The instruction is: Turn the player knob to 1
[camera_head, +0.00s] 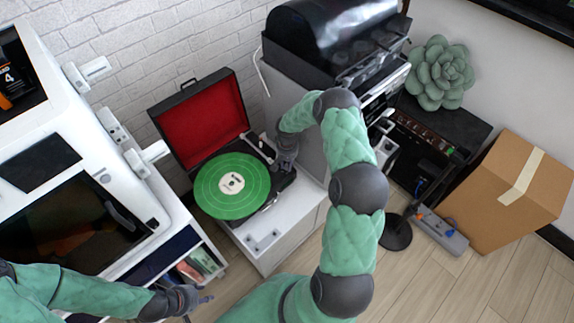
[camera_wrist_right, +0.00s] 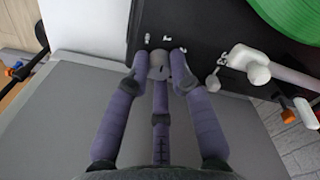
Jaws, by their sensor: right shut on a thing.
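The record player (camera_head: 243,175) has its red-lined lid up and a green record (camera_head: 228,188) on its platter. My right gripper (camera_head: 286,160) reaches down to the right side of the player's deck. In the right wrist view its purple fingers (camera_wrist_right: 158,80) are shut around the small grey player knob (camera_wrist_right: 157,62) on the black deck. The fingers cover part of the knob. Small white marks (camera_wrist_right: 165,38) show beside it, too small to read surely. My left gripper (camera_head: 198,300) hangs low at the lower left, away from the player; its finger opening is unclear.
The white tonearm (camera_wrist_right: 246,65) lies close to my right gripper. The player stands on a white cabinet (camera_head: 270,250). A large white machine (camera_head: 75,150) stands at left, a grey machine with a black hood (camera_head: 330,45) behind. A cardboard box (camera_head: 510,200) sits at right.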

